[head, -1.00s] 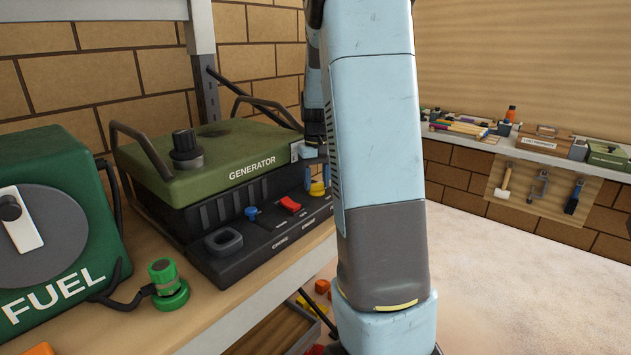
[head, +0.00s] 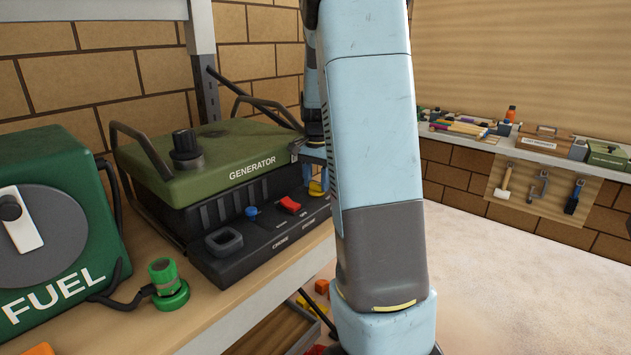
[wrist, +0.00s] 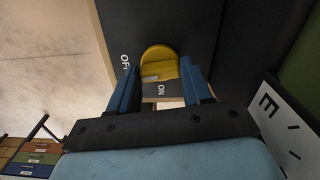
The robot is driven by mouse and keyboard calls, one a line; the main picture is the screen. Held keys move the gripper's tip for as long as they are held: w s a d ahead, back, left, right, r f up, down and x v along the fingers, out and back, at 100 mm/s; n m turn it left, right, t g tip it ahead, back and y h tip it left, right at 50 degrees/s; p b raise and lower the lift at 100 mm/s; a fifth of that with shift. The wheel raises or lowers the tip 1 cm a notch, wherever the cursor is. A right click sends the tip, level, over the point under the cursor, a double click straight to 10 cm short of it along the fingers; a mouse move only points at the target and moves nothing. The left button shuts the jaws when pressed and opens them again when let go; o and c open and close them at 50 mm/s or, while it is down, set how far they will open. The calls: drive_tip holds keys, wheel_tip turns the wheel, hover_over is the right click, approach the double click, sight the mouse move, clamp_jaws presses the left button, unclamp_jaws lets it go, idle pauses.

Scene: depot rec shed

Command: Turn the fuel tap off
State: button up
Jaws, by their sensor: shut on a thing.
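The green-topped generator (head: 215,180) stands on the wooden shelf.
A green fuel can (head: 75,190) with a hose and green coupling (head: 166,280) stands at left. A wall bench (head: 545,145) is at the back right.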

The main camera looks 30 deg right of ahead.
sight(317, 183)
drive_tip(key=shift+m, duration=0.9)
drive_tip(key=shift+d, duration=0.1)
drive_tip(key=o, duration=1.1)
drive_tip(key=shift+c, duration=0.2)
wheel_tip(317, 183, up, 14)
drive_tip(key=shift+f, duration=0.15)
